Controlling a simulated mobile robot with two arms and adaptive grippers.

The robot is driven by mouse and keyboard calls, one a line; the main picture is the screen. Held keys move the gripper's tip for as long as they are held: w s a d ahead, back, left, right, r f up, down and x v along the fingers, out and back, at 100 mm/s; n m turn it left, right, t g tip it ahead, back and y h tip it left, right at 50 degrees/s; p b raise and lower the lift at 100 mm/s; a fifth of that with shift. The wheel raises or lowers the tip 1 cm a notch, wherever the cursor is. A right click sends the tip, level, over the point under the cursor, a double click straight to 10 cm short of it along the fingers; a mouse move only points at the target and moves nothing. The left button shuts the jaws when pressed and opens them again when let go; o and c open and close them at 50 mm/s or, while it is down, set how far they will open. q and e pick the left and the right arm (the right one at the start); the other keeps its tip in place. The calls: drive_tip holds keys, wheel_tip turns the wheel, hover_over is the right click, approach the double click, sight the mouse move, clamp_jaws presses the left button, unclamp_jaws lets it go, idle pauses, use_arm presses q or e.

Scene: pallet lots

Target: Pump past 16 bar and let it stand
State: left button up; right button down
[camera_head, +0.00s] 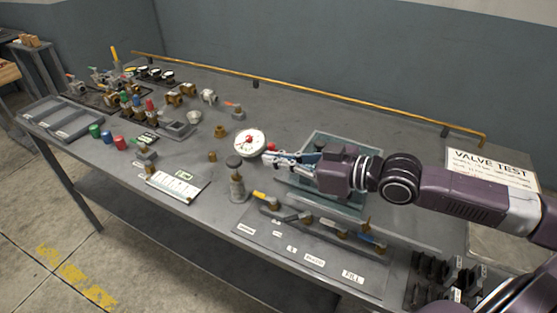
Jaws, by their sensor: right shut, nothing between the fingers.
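A white round pressure gauge (249,142) with red marks at its centre stands in the middle of the bench. Its needle reading is too small to tell. My right gripper (268,158) is shut and empty, just right of and below the gauge in the picture. A teal open tank (350,209) lies behind my right gripper and wrist, which hide much of it; no pump handle can be made out clearly. Several lever valves (322,231) stand in a row on a plate in front, above a label reading FILL (353,276). My left gripper is out of view.
A grey capped post (237,183) stands left of the tank. A VALVE TEST sign (491,168) is at the right. Brass fittings, coloured caps and grey trays (72,126) crowd the left end.

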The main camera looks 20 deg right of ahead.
drive_tip(key=shift+s+d+r, duration=0.1)
drive_tip(key=shift+s+d, duration=0.05)
drive_tip(key=shift+s, duration=0.25)
drive_tip(key=shift+r, duration=0.1)
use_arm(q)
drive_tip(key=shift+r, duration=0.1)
use_arm(e)
drive_tip(key=shift+d, duration=0.1)
idle(0.6)
